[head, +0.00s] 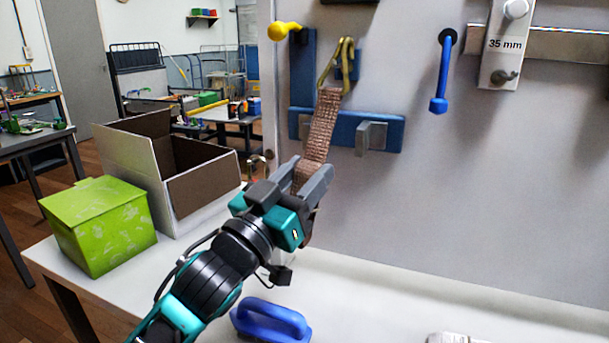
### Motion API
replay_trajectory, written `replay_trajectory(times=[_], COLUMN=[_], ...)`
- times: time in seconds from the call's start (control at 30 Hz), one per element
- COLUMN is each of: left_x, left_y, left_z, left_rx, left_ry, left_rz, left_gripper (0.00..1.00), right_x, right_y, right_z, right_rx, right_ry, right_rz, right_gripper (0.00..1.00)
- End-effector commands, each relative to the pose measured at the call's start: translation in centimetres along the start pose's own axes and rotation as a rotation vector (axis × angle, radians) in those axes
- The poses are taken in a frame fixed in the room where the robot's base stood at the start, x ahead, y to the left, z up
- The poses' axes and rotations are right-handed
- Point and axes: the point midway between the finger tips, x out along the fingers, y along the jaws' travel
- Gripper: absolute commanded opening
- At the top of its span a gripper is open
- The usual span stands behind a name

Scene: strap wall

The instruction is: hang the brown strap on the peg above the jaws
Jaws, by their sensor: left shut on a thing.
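The brown woven strap (321,125) runs up and slightly right from my left gripper (312,184), which is shut on it. A brass hook-like end (336,66) is at the strap's top, in front of a small blue block on the wall; I cannot tell if they touch. Below it is a blue wall fixture (390,131) with a grey jaw-like block (372,137). A yellow peg (285,30) sticks out at the fixture's upper left, apart from the brass end in the picture. The strap's lower part is mostly hidden by the gripper. My right gripper is not in view.
A blue peg (441,76) and a white unit marked 35 mm (504,45) are on the wall to the right. A green box (99,224) and an open carton (203,196) stand on the white bench at left. A blue handled object (270,320) lies at front.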

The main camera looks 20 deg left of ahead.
Motion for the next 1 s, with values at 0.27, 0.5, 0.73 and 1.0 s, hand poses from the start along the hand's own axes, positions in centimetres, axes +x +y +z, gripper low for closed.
replay_trajectory(times=[0.27, 0.5, 0.73, 1.0], left_x=[-0.01, -0.01, -0.01, -0.98], left_y=[0.01, 0.0, 0.0, 0.0], left_z=[-0.07, -0.06, -0.04, 0.2], left_rx=[0.0, 0.001, 0.001, -0.001], left_ry=[0.002, 0.001, 0.001, -0.003], left_rz=[0.0, 0.0, 0.0, 0.0], left_gripper=[0.07, 0.65, 0.74, 0.74], right_x=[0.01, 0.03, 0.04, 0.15], right_y=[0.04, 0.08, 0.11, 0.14], right_z=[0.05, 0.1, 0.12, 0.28], right_rx=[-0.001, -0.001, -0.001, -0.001], right_ry=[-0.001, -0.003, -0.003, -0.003], right_rz=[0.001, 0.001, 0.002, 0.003], right_gripper=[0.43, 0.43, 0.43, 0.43])
